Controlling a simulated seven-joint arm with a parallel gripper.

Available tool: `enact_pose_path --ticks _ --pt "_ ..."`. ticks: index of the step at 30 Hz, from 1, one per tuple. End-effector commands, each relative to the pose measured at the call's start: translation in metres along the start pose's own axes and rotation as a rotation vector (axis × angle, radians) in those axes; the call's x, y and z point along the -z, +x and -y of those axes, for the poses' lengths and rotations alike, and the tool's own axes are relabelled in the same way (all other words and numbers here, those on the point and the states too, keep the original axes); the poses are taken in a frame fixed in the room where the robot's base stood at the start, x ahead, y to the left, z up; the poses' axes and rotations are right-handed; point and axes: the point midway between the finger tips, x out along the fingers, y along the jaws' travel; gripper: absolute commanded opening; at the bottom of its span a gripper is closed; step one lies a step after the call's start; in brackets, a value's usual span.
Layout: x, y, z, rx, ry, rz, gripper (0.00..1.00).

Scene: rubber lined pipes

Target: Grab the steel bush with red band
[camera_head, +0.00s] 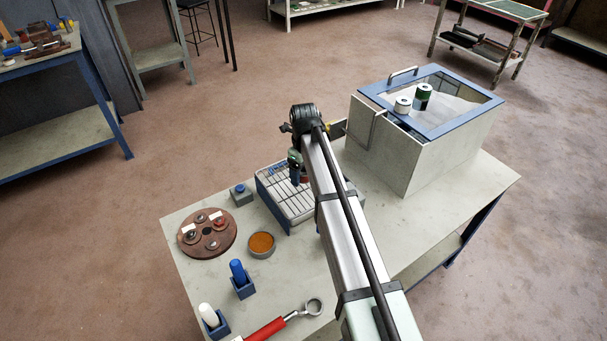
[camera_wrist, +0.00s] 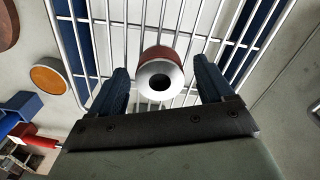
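The steel bush with a dark red band (camera_wrist: 160,74) is in the middle of the wrist view, over the wire rack (camera_wrist: 104,30). Its bright steel end ring and dark bore face the camera. My gripper (camera_wrist: 160,66) is open, with one blue finger on each side of the bush and a narrow gap showing on both sides. In the head view my gripper (camera_head: 297,172) is low over the rack (camera_head: 270,198), and my arm covers much of the rack. Only a small red patch of the bush (camera_head: 304,179) seems to show there.
A large grey box with a blue-framed glass lid (camera_head: 450,125) stands right of my arm. A round brown plate with small parts (camera_head: 190,245), a dish of orange material (camera_head: 262,241), blue holders (camera_head: 243,289) and a red-handled tool (camera_head: 265,330) lie left and in front.

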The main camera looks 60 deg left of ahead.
Motion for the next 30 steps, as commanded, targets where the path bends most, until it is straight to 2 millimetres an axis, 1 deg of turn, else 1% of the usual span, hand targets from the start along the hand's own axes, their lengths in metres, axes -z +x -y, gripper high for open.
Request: enact_pose_path --ticks 1,2,24,30 --pt "0.0001 -0.0001 0.0 0.0 0.0 0.0 0.76" --pt "0.0001 -0.0001 0.0 0.0 0.0 0.0 0.73" --pt "0.0002 -0.0004 0.0001 0.0 0.0 0.0 0.02" --pt "0.0001 -0.0024 0.0001 0.0 0.0 0.0 0.02"
